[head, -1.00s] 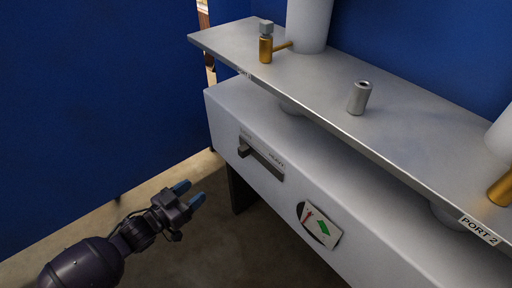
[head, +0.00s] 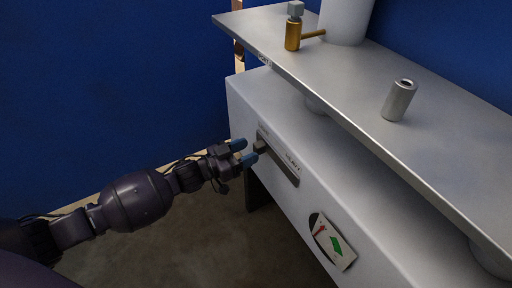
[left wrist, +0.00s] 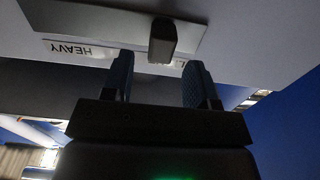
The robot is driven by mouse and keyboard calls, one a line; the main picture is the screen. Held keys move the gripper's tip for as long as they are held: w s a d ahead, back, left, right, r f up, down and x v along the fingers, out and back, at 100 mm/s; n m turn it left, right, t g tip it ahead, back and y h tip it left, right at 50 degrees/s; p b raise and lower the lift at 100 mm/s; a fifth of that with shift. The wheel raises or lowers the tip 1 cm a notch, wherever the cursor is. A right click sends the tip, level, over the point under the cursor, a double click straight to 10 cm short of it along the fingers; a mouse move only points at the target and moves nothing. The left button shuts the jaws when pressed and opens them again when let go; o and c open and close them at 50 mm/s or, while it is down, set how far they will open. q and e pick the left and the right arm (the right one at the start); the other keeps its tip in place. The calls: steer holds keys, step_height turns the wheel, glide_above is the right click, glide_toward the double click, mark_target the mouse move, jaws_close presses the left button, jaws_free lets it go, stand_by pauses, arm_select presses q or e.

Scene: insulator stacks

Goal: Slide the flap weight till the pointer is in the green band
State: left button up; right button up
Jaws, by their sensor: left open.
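The flap weight is a dark block-like knob (head: 260,146) at the left end of a slotted plate (head: 281,163) on the grey cabinet's front. It also shows in the left wrist view (left wrist: 162,40), beside the word HEAVY. My left gripper (head: 244,153) is open just in front of the knob. In the left wrist view its fingers (left wrist: 160,66) lie either side of the knob's line, with the knob ahead of the tips and not gripped. The gauge (head: 346,261) has a red pointer (head: 320,229) left of its green band (head: 336,245), apart from it. My right gripper is out of view.
A metal shelf (head: 350,110) overhangs the cabinet (head: 270,115). It carries a brass valve-like fitting (head: 292,36), a grey cylinder (head: 399,100) and a white column (head: 345,18). A blue wall (head: 100,80) stands behind on the left. Floor is open below my arm.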

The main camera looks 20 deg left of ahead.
mark_target(255, 148)
arm_select(q)
steer(key=shift+x, duration=1.55)
steer(key=shift+c, duration=0.3)
jaws_close()
